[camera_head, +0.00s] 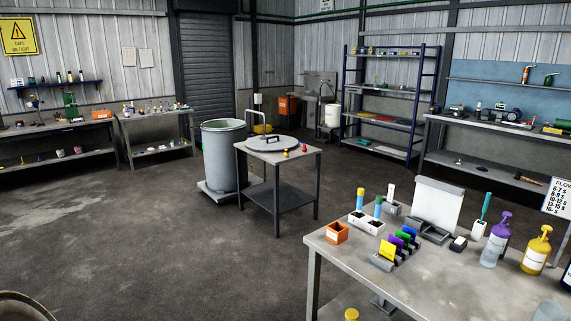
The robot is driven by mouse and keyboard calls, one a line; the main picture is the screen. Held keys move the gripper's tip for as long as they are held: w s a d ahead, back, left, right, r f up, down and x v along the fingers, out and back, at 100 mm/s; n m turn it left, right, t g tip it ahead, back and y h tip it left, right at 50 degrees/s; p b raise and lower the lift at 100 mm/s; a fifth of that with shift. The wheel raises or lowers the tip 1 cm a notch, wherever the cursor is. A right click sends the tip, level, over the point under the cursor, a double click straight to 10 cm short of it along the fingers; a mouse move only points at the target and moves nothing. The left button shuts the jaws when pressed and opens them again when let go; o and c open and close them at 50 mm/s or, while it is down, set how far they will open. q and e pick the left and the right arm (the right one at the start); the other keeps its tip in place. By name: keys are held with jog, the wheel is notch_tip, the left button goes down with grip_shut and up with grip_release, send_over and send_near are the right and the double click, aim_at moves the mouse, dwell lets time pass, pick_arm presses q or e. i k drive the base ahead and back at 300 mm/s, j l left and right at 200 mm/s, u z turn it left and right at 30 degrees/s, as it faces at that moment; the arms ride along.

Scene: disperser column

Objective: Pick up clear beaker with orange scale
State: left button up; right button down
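I cannot make out a clear beaker with an orange scale in the head view. Small items stand on the far left bench (153,116) and on the left workbench (60,127), too small to tell apart. Neither of my grippers is in view.
A near table (420,278) at the lower right holds an orange box (337,233), a purple bottle (496,240) and a yellow bottle (537,250). A small table (302,157) stands beside a grey drum (222,158). A blue rack (386,124) is at the back. Open floor lies at centre left.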

aim_at(490, 255)
jog(key=z, duration=1.3)
